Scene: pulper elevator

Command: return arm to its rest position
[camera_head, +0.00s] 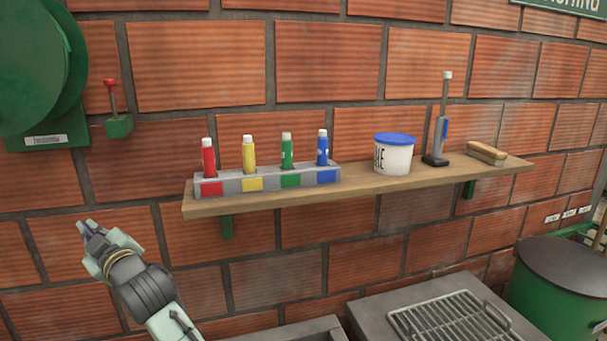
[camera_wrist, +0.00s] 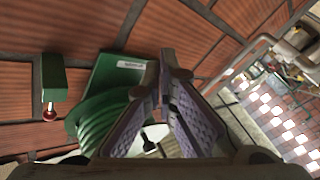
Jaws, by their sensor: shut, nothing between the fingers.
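My gripper (camera_head: 83,229) is at the lower left of the head view, raised in front of the brick wall, with my arm reaching up from the bottom edge. Its fingers point up and to the left. In the wrist view my gripper (camera_wrist: 165,88) fills the middle, its two fingers meeting at the tips with nothing held. It is below the green machine (camera_head: 40,75) and left of the wooden shelf (camera_head: 370,186), and it appears clear of both.
The shelf holds a rack (camera_head: 230,186) of several coloured tubes, a white tub with a blue lid (camera_head: 393,155), a grey stand tool (camera_head: 437,155) and a brush (camera_head: 486,153). A red-knobbed lever (camera_head: 112,95) is beside the machine. A metal grate (camera_head: 450,318) and green bin (camera_head: 555,290) stand lower right.

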